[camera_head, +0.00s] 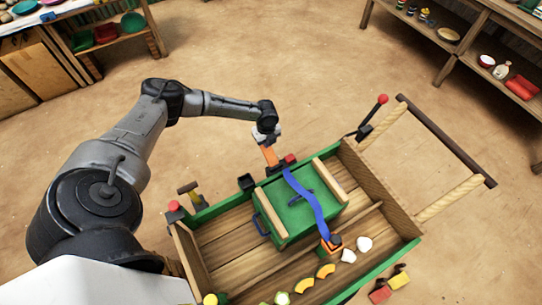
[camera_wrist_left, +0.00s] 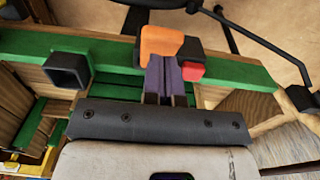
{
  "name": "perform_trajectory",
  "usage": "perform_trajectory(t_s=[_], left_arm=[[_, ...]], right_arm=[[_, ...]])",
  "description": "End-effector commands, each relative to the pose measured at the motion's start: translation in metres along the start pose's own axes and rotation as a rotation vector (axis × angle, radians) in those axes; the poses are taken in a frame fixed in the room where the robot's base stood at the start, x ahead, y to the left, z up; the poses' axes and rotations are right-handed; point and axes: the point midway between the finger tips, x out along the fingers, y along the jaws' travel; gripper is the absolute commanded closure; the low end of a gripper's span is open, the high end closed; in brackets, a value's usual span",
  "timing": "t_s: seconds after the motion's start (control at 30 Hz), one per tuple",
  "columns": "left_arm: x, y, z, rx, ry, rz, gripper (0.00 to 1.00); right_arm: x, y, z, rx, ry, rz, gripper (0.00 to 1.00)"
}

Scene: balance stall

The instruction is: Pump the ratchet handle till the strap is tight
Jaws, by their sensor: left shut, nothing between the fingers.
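The orange ratchet handle (camera_head: 270,156) stands at the cart's far green rail, with a red part (camera_head: 290,158) beside it. In the left wrist view the orange handle (camera_wrist_left: 160,42) and the red part (camera_wrist_left: 193,70) are just ahead of my fingertips. The blue strap (camera_head: 308,193) runs in a wavy line from there over a green chest (camera_head: 295,217) to an orange and dark fitting (camera_head: 331,243) on the near side. My left gripper (camera_head: 268,143) is shut and empty, right at the handle's upper end; whether it touches is unclear. My right gripper is out of view.
The chest stands in a wooden cart with green rails (camera_head: 390,262). A red-knobbed lever (camera_head: 383,99) and push bar (camera_head: 445,140) rise at the right. Several wedge-shaped pieces (camera_head: 326,271) line the near side. A black square socket (camera_wrist_left: 68,70) sits left of my fingers. Floor beyond is clear.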

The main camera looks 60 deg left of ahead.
Motion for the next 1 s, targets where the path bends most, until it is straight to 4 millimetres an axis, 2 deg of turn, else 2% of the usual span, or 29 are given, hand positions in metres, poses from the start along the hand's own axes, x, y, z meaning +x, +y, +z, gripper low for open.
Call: perform_trajectory(t_s=[1.0], left_arm=[[0.044,0.000,0.000,0.000,0.001,0.001,1.00]], right_arm=[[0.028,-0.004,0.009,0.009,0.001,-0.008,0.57]])
